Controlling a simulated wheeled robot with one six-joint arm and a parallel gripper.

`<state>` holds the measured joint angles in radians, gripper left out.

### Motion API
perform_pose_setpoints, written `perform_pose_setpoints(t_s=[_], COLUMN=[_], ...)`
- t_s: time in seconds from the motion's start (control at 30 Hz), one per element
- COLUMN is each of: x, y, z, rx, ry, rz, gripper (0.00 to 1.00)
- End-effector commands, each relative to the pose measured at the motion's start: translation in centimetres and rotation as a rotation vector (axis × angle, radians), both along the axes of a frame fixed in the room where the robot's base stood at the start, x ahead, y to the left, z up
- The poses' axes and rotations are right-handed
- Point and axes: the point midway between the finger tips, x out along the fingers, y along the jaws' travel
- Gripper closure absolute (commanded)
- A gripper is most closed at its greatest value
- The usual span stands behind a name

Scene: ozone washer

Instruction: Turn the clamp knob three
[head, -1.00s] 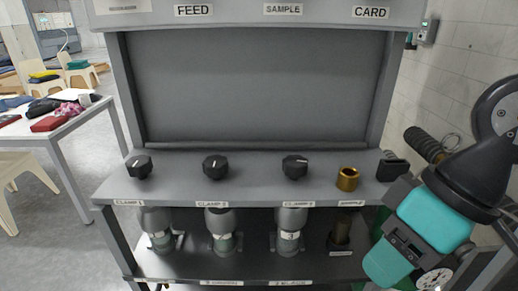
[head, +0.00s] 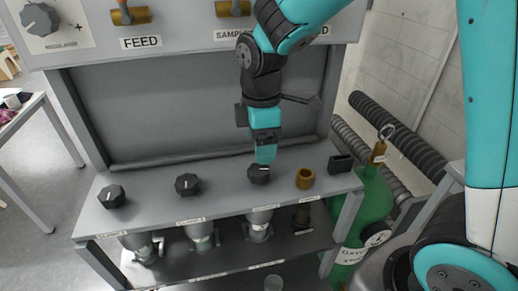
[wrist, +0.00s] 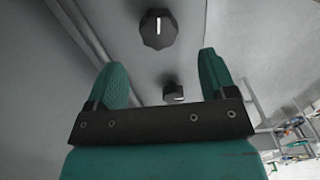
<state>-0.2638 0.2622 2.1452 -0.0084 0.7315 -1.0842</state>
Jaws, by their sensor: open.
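The clamp three knob (head: 258,173) is the rightmost of the black knobs on the grey ledge. My gripper (head: 265,158) hangs just above it, pointing down, and partly covers it in the head view. In the wrist view a large black knob (wrist: 157,29) with a white pointer line, probably clamp three, lies beyond my fingertips (wrist: 163,62), about midway between them sideways. The fingers are open and empty. I cannot tell whether they touch the knob, but it looks clear of them.
Two similar knobs stand left on the ledge, one in the middle (head: 187,184) and one at far left (head: 112,196). A brass fitting (head: 305,179) and a black block (head: 341,163) stand close to the right. The panel with brass valves (head: 131,15) overhangs behind.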

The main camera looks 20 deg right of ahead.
Motion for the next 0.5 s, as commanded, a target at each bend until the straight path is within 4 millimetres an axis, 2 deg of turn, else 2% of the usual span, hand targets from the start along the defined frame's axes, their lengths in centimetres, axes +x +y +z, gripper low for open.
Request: perform_pose_setpoints(t_s=[0.07,0.4,0.5], x=[0.3,0.2,0.2], y=[-0.1,0.0,0.0], z=[-0.5,-5.7,-6.8], rx=[-0.008,-0.009,-0.008], ry=[0.004,0.006,0.004], rz=[0.019,0.023,0.022], gripper=[0.23,0.23,0.23])
